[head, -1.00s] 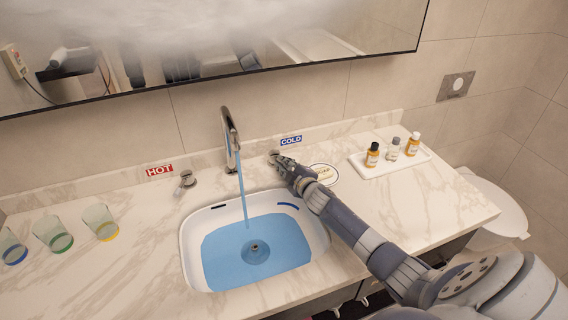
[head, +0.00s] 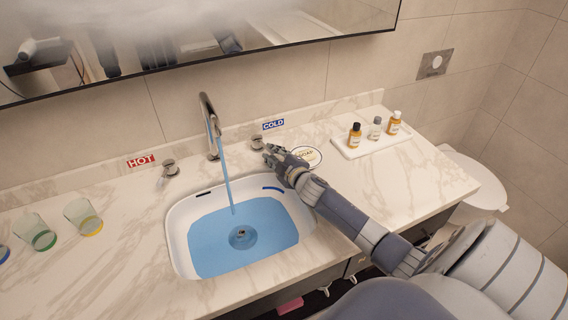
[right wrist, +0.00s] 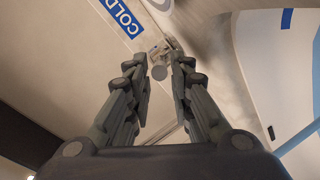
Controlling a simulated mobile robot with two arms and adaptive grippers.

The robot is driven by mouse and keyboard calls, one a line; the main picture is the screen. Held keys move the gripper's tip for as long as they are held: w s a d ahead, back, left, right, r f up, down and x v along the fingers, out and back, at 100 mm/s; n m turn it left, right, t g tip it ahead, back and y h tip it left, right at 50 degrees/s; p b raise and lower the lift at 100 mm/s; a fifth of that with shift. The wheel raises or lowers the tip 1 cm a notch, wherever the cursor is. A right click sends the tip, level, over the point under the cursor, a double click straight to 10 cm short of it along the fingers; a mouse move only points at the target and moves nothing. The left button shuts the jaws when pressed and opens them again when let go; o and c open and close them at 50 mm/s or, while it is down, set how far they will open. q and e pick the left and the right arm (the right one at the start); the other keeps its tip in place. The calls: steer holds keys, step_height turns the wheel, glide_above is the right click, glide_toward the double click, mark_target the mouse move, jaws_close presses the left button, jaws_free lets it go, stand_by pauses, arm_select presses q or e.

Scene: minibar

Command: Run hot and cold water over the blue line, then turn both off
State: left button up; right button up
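Water runs from the faucet (head: 209,125) into the white sink (head: 180,222), where blue water (head: 215,240) is pooled. A short blue line (head: 272,189) on the sink's back wall shows just above the water's edge. The hot knob (head: 170,167) stands beside the red HOT label (head: 141,161); the cold knob (head: 257,142) stands by the blue COLD label (head: 273,125). My right gripper (head: 269,151) is right at the cold knob. In the right wrist view its fingers (right wrist: 159,68) are apart, with the cold knob (right wrist: 158,72) between the tips; contact is unclear. My left gripper is out of view.
A white tray (head: 350,152) with several small bottles and a round soap label (head: 307,156) are right of my right gripper. Glasses (head: 83,217) stand on the left of the marble counter (head: 110,260). A mirror (head: 290,25) hangs above. The counter around the hot knob is clear.

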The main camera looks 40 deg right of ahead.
steer(key=v, duration=0.7)
steer(key=shift+s, duration=0.35)
